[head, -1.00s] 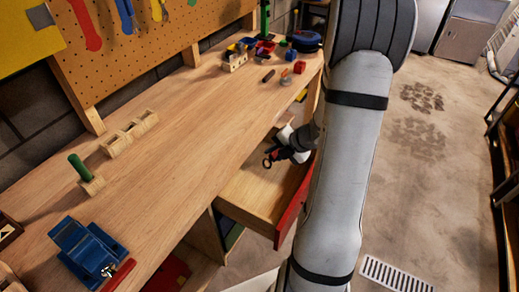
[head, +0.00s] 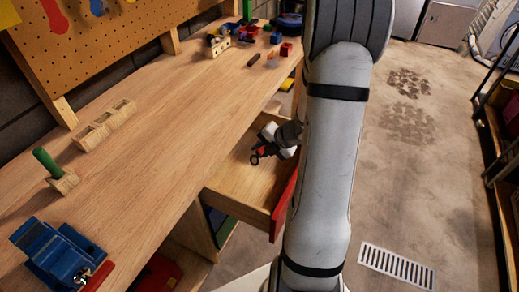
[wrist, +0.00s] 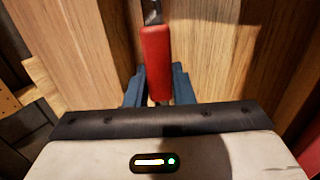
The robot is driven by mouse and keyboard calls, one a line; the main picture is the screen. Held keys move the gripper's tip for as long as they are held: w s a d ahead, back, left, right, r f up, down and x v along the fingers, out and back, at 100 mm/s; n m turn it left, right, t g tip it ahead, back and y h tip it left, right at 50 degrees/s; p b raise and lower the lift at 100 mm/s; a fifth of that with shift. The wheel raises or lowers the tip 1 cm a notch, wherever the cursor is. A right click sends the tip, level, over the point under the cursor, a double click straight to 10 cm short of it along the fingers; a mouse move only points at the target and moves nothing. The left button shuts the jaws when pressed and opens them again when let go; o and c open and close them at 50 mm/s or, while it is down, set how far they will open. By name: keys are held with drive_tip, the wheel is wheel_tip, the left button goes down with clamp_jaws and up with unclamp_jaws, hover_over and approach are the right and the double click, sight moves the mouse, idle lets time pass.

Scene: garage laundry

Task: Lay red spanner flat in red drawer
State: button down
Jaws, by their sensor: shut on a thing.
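The red spanner (wrist: 157,55) shows in the wrist view, its red handle between the blue fingers of my gripper (wrist: 158,86). My gripper is shut on the handle, and the dark metal shaft points away from it. In the head view my gripper (head: 268,146) is small and over the far part of the open drawer, with the spanner's dark ring end (head: 254,159) showing beside it. The red drawer (head: 284,206) is pulled out from under the bench, with a bare wooden floor. I cannot tell whether the spanner touches the drawer floor.
The workbench (head: 150,150) edge runs along the drawer's left side. A blue vise (head: 55,255), a wooden block with a green handle (head: 55,172) and several small coloured items stand on it. My arm hides the area right of the drawer.

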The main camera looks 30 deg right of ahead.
drive_tip(key=b, duration=0.9)
approach(255, 177)
drive_tip(key=w+a+f, duration=0.1)
drive_tip(key=w, duration=0.1)
drive_tip(key=w+a+f, duration=0.1)
drive_tip(key=f, duration=0.1)
drive_tip(key=shift+w+f, duration=0.15)
drive_tip(key=shift+w, duration=0.25)
drive_tip(key=shift+s+a+f, duration=0.25)
drive_tip(key=shift+s+f, duration=0.1)
drive_tip(key=shift+f, duration=0.2)
drive_tip(key=c, duration=1.2)
unclamp_jaws()
drive_tip(key=shift+f+b, duration=0.1)
drive_tip(key=shift+b, duration=0.2)
drive_tip(key=shift+o, duration=0.2)
drive_tip(key=w+r+p+v, duration=0.1)
drive_tip(key=p+v, duration=0.1)
drive_tip(key=v, duration=0.7)
drive_tip(key=shift+w+p, duration=0.2)
drive_tip(key=shift+p, duration=0.2)
